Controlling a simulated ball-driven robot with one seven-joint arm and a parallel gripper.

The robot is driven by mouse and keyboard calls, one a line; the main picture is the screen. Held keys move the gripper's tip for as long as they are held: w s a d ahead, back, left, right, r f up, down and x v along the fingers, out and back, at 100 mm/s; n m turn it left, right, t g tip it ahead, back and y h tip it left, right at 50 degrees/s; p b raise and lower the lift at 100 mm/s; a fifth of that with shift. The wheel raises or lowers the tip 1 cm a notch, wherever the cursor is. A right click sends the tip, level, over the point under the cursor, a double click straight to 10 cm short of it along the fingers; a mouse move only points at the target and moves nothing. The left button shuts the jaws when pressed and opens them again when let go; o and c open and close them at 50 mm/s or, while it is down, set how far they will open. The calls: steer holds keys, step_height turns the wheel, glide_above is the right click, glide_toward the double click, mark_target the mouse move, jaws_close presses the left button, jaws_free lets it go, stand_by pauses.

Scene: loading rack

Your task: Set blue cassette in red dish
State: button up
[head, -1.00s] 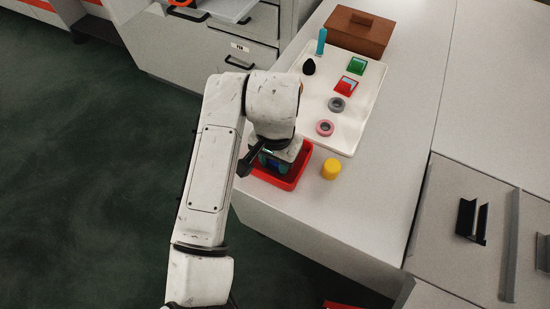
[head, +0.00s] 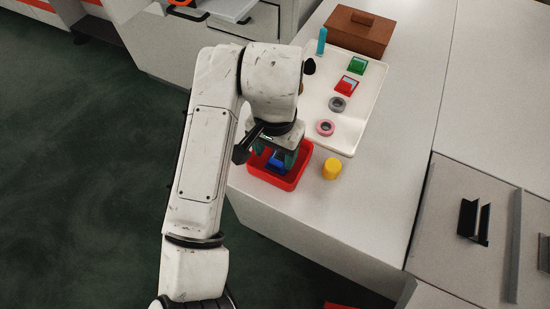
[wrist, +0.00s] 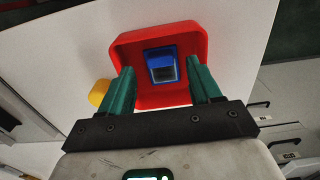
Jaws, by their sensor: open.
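The red dish (head: 293,178) stands on the white counter near its left edge. It also shows in the wrist view (wrist: 190,40). The blue cassette (wrist: 161,64) lies inside the dish on its floor, with a grey window on its face. In the head view the cassette (head: 277,165) is partly hidden by my gripper. My gripper (wrist: 160,86) has green fingers, which are open with the cassette lying between and beyond their tips. In the head view my gripper (head: 275,160) is above the dish, and the fingers look apart from the cassette.
A yellow cylinder (head: 332,169) stands right of the dish. Behind is a white tray (head: 360,115) with a green cassette (head: 357,65), a red cassette (head: 346,86), a grey ring (head: 337,104) and a pink ring (head: 325,128). A brown box (head: 358,32) stands at the back. The counter's right side is clear.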

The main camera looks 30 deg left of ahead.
mark_target(275, 164)
step_height(275, 164, up, 8)
steer(key=p, duration=0.1)
